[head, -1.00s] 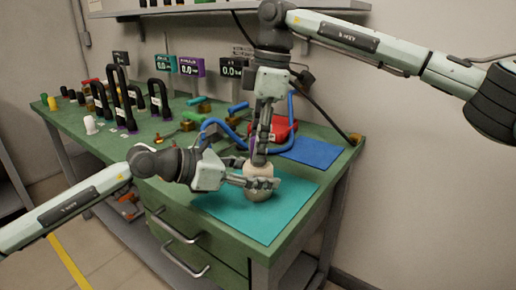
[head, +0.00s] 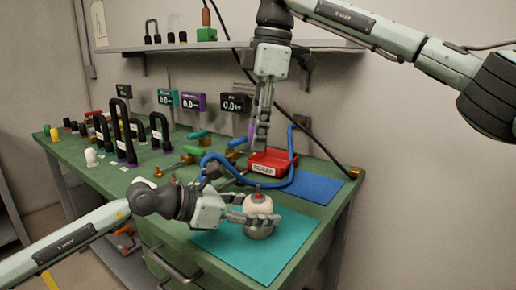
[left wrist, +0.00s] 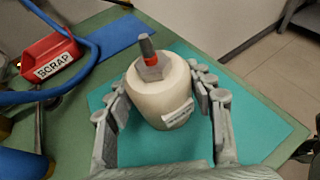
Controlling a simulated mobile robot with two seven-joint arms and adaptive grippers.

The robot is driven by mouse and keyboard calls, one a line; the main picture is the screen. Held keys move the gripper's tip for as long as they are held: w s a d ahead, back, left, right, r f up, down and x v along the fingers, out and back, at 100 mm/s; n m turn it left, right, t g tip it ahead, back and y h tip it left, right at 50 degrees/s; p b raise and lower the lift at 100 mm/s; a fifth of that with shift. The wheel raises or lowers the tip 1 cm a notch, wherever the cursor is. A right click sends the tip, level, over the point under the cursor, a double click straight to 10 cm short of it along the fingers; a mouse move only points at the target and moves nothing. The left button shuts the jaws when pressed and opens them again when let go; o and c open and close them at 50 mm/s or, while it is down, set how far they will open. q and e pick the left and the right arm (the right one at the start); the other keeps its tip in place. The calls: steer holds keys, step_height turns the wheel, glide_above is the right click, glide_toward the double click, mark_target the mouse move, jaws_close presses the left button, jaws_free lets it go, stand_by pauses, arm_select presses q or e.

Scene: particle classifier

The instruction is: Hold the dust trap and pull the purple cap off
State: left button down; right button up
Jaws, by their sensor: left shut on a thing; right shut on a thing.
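The dust trap (head: 258,229) is a round cream-white body standing above the teal mat. My left gripper (head: 262,218) is shut around its sides. In the left wrist view the dust trap (left wrist: 158,100) sits between both fingers, with a label on its side. Its top fitting (left wrist: 148,52) is bare, with a grey stem and an orange-red ring, and no purple cap on it.
The teal mat (head: 222,243) lies at the front of the green bench. A red scrap bin (head: 274,163) and blue hose (head: 222,165) are behind, with a blue mat (head: 318,187) at the right. Black-handled locks and small displays crowd the left and back.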

steer(key=shift+r, duration=0.1)
steer(key=shift+r, duration=2.25)
steer(key=shift+r, duration=1.5)
arm_select(q)
steer(key=c, duration=0.5)
jaws_free()
steer(key=shift+c, duration=0.2)
steer(key=shift+a, duration=0.1)
